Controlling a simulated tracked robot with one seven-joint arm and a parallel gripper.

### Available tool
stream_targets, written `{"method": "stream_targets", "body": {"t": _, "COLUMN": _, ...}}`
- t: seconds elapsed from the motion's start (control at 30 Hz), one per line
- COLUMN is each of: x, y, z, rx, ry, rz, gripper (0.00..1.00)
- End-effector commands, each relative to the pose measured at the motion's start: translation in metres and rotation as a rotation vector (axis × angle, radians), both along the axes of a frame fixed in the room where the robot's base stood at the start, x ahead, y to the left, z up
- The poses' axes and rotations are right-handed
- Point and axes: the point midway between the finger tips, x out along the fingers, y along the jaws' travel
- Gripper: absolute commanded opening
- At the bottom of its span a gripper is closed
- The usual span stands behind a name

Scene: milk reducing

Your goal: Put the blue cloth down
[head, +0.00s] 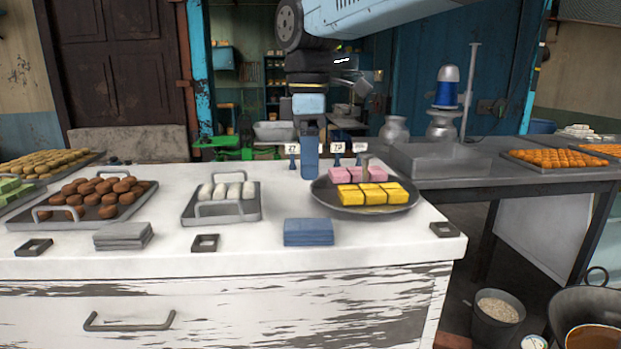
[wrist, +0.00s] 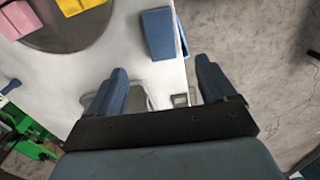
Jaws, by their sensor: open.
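The blue cloth (head: 309,232) lies folded flat on the white counter (head: 270,205), near its front edge. It also shows in the wrist view (wrist: 158,33), beyond my fingertips and close to the counter's edge. My gripper (head: 310,165) is above the counter, pointing down, behind the cloth in the head view. In the wrist view my gripper (wrist: 161,66) has its two blue fingers spread wide, with nothing held between them. The cloth is clear of both fingers.
A round pan (head: 408,203) with yellow and pink sweets is right of the cloth. A tray of white rolls (head: 250,216) is to its left. A folded grey cloth (head: 123,236) and small dark square frames lie along the front. Bare counter surrounds the blue cloth.

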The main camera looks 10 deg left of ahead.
Motion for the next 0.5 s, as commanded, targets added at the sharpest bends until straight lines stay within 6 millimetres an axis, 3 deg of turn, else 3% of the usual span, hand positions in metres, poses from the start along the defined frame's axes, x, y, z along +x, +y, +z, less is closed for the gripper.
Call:
{"method": "stream_targets", "body": {"t": 0.33, "x": 0.000, "y": -0.001, "z": 0.009, "rx": 0.000, "ry": -0.001, "rz": -0.006, "gripper": 0.84}}
{"method": "stream_targets", "body": {"t": 0.43, "x": 0.000, "y": -0.014, "z": 0.008, "rx": 0.008, "ry": -0.015, "rz": -0.059, "gripper": 0.84}}
{"method": "stream_targets", "body": {"t": 0.5, "x": -0.001, "y": -0.034, "z": 0.006, "rx": 0.019, "ry": -0.035, "rz": -0.141, "gripper": 0.84}}
